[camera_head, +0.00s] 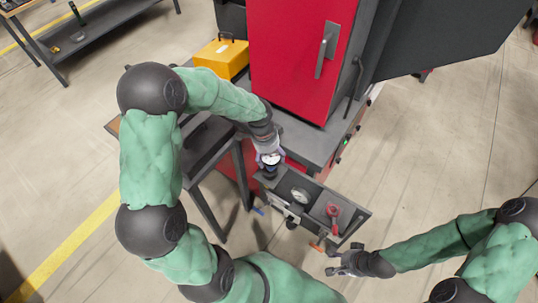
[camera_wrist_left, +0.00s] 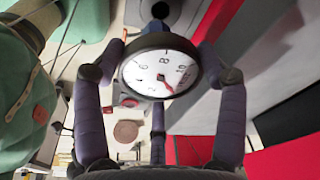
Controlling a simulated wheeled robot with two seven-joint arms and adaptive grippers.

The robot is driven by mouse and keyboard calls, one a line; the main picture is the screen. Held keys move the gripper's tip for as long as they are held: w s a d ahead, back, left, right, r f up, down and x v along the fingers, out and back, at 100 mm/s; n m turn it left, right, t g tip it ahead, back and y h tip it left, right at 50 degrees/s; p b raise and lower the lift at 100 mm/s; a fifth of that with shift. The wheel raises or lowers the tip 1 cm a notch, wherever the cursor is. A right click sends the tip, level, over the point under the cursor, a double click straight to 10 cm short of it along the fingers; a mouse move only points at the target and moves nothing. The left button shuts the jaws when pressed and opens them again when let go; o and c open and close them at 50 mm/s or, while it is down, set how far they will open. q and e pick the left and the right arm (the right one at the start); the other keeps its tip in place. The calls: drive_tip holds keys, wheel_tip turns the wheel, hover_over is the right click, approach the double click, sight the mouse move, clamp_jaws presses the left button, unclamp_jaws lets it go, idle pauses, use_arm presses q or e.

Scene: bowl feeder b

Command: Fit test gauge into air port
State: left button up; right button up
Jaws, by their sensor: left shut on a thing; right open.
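The test gauge, round with a white dial, black rim and red needle, is in my left gripper (camera_head: 268,156). The gauge (camera_wrist_left: 160,72) fills the middle of the left wrist view, with the purple fingers of the gripper (camera_wrist_left: 160,85) around it. In the head view the gauge (camera_head: 270,159) is over the upper left end of a grey panel box (camera_head: 350,222). Beyond the gauge's rim, the wrist view shows a small blue part (camera_wrist_left: 160,10) before a dark round opening, possibly the air port; I cannot tell whether they are joined. My right gripper (camera_head: 345,263) is open and empty, lower right of the box.
The box carries another dial (camera_head: 299,195) and a red fitting (camera_head: 333,209). A red cabinet (camera_head: 290,60) stands behind, with a yellow case (camera_head: 222,56) beside it. A dark stand (camera_head: 205,150) is left of the box.

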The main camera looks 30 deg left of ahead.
use_arm(q)
drive_tip(key=d+r, duration=0.1)
drive_tip(key=s+r+p, duration=0.1)
drive_tip(key=r, duration=0.1)
drive_tip(key=s+d+r, duration=0.1)
drive_tip(key=shift+s+d+r+p, duration=0.1)
drive_tip(key=shift+d+r+p, duration=0.15)
drive_tip(key=shift+d+p, duration=0.05)
drive_tip(key=s+d+r+p, duration=0.2)
drive_tip(key=s+d+r, duration=0.2)
drive_tip(key=s+d, duration=0.2)
drive_tip(key=shift+s+d, duration=0.15)
drive_tip(key=shift+d, duration=0.4)
use_arm(e)
drive_tip(key=shift+r, duration=2.2)
